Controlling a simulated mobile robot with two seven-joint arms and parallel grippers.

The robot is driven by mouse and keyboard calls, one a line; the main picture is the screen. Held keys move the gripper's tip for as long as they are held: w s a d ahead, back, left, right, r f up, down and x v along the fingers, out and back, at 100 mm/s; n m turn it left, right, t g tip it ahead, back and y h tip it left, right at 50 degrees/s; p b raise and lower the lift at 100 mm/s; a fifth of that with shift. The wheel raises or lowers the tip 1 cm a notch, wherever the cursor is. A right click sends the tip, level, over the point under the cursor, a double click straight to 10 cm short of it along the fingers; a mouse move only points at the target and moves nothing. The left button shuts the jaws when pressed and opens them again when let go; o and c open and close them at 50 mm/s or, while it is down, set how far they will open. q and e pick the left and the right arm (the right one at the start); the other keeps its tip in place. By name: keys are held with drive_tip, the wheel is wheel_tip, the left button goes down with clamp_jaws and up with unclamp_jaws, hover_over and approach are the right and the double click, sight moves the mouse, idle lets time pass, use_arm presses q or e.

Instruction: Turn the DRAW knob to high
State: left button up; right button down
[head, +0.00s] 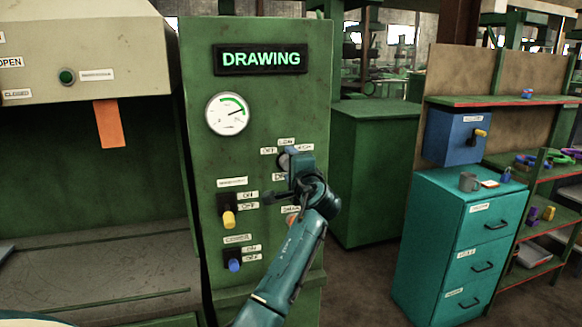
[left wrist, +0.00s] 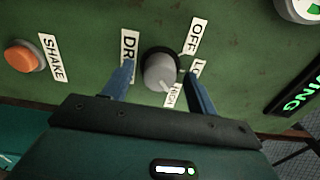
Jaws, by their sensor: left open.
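The DRAW knob is a round grey knob on a black base on the green panel; it shows clearly in the left wrist view (left wrist: 160,72). Its pale pointer mark faces the HIGH label (left wrist: 173,95). The OFF label (left wrist: 195,37) is clear, and the LOW label is partly covered by a finger. My left gripper (left wrist: 160,85) is open, with one blue finger on each side of the knob; I cannot tell whether they touch it. In the head view my left gripper (head: 286,160) is at the panel and mostly hides the knob. My right gripper is not in view.
The lit sign (head: 260,59) reads DRAWING, and the gauge (head: 227,114) needle points to the upper right. Below are a yellow switch (head: 229,218) and a blue switch (head: 234,264). An orange SHAKE button (left wrist: 22,56) is near the knob. A teal cabinet (head: 450,240) stands at right.

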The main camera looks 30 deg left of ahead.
use_arm(q)
drive_tip(key=shift+d, duration=0.1)
drive_tip(key=b+v, duration=0.3)
drive_tip(key=v, duration=1)
drive_tip(key=s+d+f+m+t+h, duration=0.1)
drive_tip(key=d+f+h, duration=0.15)
drive_tip(key=f, duration=0.65)
drive_tip(key=s+d+f+h, duration=0.2)
drive_tip(key=f+h, duration=0.2)
drive_tip(key=f, duration=0.4)
drive_tip(key=s+d+f+m+t+h, duration=0.1)
drive_tip(key=d+f+h, duration=0.15)
drive_tip(key=f, duration=0.65)
drive_tip(key=s+d+f+n+g+h, duration=0.1)
drive_tip(key=s+d+f+n+h, duration=0.2)
drive_tip(key=s+f, duration=0.5)
drive_tip(key=s+d+f+n+g+h, duration=0.2)
drive_tip(key=s+d+f+n+h, duration=0.2)
drive_tip(key=s+f, duration=0.4)
drive_tip(key=s+d, duration=0.1)
drive_tip(key=s, duration=0.6)
drive_tip(key=shift+h, duration=0.4)
